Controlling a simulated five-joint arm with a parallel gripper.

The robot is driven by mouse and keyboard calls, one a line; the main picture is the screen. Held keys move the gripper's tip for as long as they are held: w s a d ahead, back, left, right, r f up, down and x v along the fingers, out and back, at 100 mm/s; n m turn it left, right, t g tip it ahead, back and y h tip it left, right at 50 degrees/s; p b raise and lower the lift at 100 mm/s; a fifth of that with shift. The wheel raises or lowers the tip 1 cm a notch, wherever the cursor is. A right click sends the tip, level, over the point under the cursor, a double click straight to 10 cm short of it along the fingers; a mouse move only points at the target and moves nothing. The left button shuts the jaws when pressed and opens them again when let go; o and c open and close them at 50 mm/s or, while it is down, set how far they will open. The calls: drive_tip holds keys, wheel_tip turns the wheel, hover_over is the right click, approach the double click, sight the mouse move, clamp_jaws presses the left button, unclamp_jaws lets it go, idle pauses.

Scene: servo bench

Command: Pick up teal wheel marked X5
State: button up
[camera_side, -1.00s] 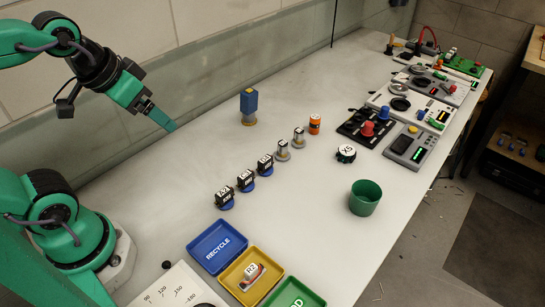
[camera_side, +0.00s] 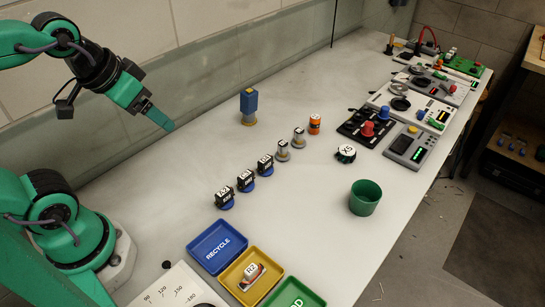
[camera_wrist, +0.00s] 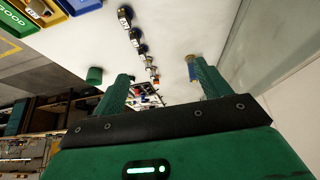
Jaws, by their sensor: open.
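The wheel marked X5 (camera_side: 345,153) lies on the bench right of centre in the side view. It has a white top with a dark label and a dark teal rim. My gripper (camera_side: 167,125) is high at the left of the side view, well above the bench and far from the wheel. In the wrist view my gripper (camera_wrist: 165,80) shows two green fingers spread apart with nothing between them. I cannot make out the wheel in the wrist view.
A green cup (camera_side: 365,198) stands below the wheel. Several black servos (camera_side: 246,181) and an orange cylinder (camera_side: 314,124) form a row to its left. A blue tray (camera_side: 217,246) and yellow tray (camera_side: 246,283) are in front. Devices (camera_side: 410,147) lie right.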

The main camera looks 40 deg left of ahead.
drive_tip(key=w+d+r+n+g, duration=0.1)
drive_tip(key=w+d+r, duration=0.15)
drive_tip(key=w, duration=0.45)
drive_tip(key=w+d+r, duration=0.1)
drive_tip(key=w+r, duration=0.3)
drive_tip(key=w, duration=0.2)
drive_tip(key=n+g, duration=0.3)
drive_tip(key=g, duration=0.2)
hover_over(347, 151)
wheel_tip(347, 151, down, 23)
drive_tip(key=shift+a+r, duration=0.1)
drive_tip(key=shift+r, duration=0.05)
drive_tip(key=shift+f, duration=0.3)
drive_tip(key=shift+f, duration=0.1)
